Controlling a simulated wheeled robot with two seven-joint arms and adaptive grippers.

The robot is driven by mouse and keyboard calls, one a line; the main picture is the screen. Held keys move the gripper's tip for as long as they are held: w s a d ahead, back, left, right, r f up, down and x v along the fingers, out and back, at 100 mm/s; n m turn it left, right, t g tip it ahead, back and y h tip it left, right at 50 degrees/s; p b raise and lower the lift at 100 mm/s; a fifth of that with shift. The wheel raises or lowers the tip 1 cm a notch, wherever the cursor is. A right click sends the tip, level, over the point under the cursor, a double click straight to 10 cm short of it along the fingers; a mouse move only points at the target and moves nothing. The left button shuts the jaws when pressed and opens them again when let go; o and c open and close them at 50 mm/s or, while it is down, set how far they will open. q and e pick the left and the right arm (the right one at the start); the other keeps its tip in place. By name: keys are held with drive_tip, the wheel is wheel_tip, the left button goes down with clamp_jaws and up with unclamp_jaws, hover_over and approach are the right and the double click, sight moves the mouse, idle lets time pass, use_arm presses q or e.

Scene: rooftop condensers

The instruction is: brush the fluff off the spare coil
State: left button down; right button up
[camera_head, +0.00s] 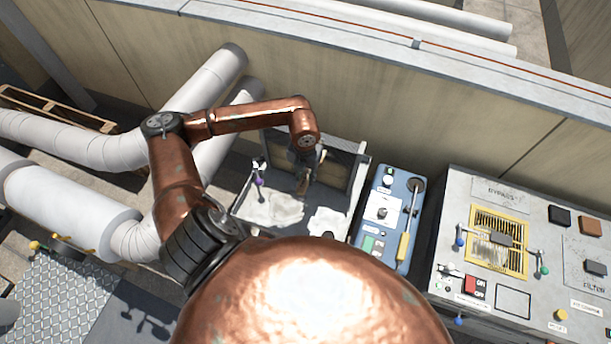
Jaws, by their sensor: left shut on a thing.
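My left arm comes in from the left and bends down over an open grey tray (363,178). My left gripper (304,172) points down inside it, small and partly hidden by its own wrist. It is shut on a small tan-brown thing, apparently the brush (303,187). A dark upright panel (336,167) in a pale frame, which looks like the spare coil, stands just behind the gripper. I cannot tell whether the brush touches it. Pale whitish patches (273,208) lie in front, perhaps fluff. My right gripper is not in view.
A blue control box (373,237) with a yellow-handled lever stands right of the tray. Further right is a grey console (455,215) with a yellow-framed grille, knobs and switches. Large wrapped pipes (75,212) fill the left. A low wall (440,125) runs behind.

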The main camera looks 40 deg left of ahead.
sight(301, 188)
use_arm(q)
drive_tip(key=shift+s+d, duration=0.2)
drive_tip(key=shift+s, duration=0.45)
drive_tip(key=shift+s+d, duration=0.2)
drive_tip(key=shift+s, duration=0.5)
drive_tip(key=shift+s+d, duration=0.2)
drive_tip(key=shift+s, duration=0.45)
drive_tip(key=c, duration=2.2)
unclamp_jaws()
clamp_jaws()
drive_tip(key=shift+p, duration=0.35)
drive_tip(key=shift+d+p, duration=0.15)
drive_tip(key=shift+p, duration=0.2)
drive_tip(key=shift+w+d+f+p, duration=0.6)
drive_tip(key=shift+w+d+p, duration=0.25)
drive_tip(key=shift+p, duration=0.85)
drive_tip(key=shift+w+d+f+p, duration=0.6)
drive_tip(key=shift+w+p, duration=0.3)
drive_tip(key=shift+p, duration=0.8)
